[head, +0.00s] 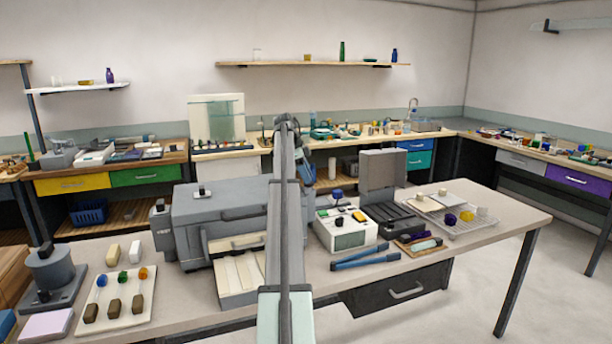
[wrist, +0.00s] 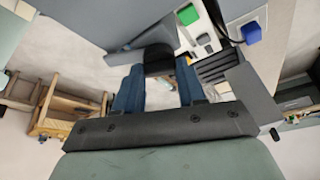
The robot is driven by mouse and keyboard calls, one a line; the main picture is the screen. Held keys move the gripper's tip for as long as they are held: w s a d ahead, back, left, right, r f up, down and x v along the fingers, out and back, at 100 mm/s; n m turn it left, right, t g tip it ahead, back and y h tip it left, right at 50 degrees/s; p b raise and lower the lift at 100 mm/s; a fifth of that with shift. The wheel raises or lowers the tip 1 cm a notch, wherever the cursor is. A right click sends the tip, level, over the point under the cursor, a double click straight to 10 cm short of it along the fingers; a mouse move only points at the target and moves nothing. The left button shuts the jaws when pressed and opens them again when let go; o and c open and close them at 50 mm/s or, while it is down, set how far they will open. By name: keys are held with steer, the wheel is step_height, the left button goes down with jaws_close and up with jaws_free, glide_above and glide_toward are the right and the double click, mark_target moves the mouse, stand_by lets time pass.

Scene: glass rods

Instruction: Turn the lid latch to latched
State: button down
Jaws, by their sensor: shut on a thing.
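A large grey box with a lid (head: 225,208) stands on the bench, left of my arm. In the wrist view its grey surface (wrist: 85,22) fills the upper left. My gripper (head: 306,172) is partly hidden behind my own arm in the head view. In the wrist view my gripper's blue fingers (wrist: 157,85) are shut on a dark latch handle (wrist: 157,58) beside the grey box. The fingers hide part of the handle. I cannot tell from these views which way the latch is set.
A white instrument box (head: 345,230) stands right of my arm, and a dark open-lidded case (head: 383,175) is beside it. Blue tongs (head: 366,261) lie in front. A wire rack (head: 475,222) is farther right.

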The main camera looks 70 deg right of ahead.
steer(key=shift+d+m+y, duration=0.15)
steer(key=shift+m+y, duration=0.25)
steer(key=shift+m, duration=0.6)
steer(key=c, duration=0.6)
jaws_free()
steer(key=shift+c, duration=0.2)
